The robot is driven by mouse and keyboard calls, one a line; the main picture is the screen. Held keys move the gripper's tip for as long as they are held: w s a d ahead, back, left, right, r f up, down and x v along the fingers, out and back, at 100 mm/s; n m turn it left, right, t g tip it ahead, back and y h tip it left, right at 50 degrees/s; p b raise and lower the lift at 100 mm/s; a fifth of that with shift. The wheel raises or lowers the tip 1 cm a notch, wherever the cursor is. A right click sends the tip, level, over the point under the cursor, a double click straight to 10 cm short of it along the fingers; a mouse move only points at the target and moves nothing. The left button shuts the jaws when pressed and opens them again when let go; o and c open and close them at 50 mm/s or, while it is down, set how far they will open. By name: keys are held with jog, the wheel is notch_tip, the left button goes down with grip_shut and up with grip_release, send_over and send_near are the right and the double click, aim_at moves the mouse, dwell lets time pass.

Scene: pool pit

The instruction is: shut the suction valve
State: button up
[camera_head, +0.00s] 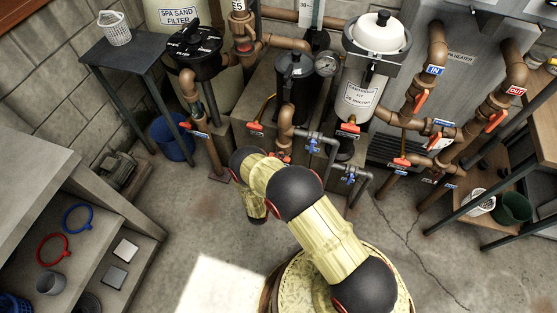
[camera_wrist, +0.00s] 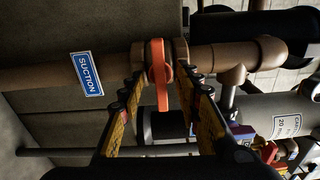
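In the wrist view, a blue SUCTION label (camera_wrist: 87,74) is on a brown pipe (camera_wrist: 50,77) that runs across the picture. To its right is the valve's orange handle (camera_wrist: 161,88), a narrow strip that appears to run across the pipe. My gripper (camera_wrist: 161,72) is open, one finger on each side of the handle, with a visible gap on both sides. Contact with the pipe cannot be told. In the head view my arm covers my gripper, and I cannot tell which orange handle there is this one.
In the wrist view a brown elbow (camera_wrist: 258,54) and a grey cylinder (camera_wrist: 280,118) lie right of the handle. The head view shows a blue bucket (camera_head: 171,137), a pressure gauge (camera_head: 326,65), a white-lidded canister (camera_head: 362,92) and a shelf (camera_head: 95,215) at left. Floor is clear at lower left centre.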

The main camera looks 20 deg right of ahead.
jog(key=v, duration=0.7)
jog(key=shift+p, duration=0.3)
dwell(0.3)
